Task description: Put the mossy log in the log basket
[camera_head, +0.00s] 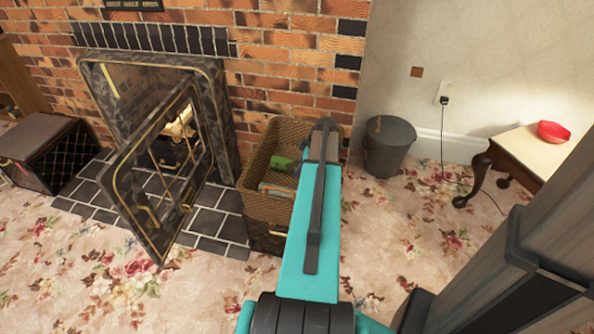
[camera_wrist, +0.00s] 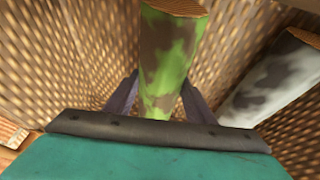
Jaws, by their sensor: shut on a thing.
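The mossy log (camera_wrist: 165,62), brown with bright green patches, stands lengthwise between the fingers of my gripper (camera_wrist: 160,98) in the wrist view. My gripper is shut on it. The log basket (camera_head: 262,205) is woven brown wicker and stands right of the fireplace in the head view. Its woven walls (camera_wrist: 60,50) surround the log in the wrist view, so the log is inside the basket. A green part of the log (camera_head: 282,163) shows there in the head view. My arm hides the gripper's fingers in that view. I cannot tell whether the log touches the basket's bottom.
A pale log with dark patches (camera_wrist: 270,85) lies in the basket, right of the mossy log. A grey bucket (camera_head: 388,148) stands right of the basket. The open fireplace door (camera_head: 150,205) juts out to the left. A small table (camera_head: 530,150) holds a red bowl (camera_head: 553,132).

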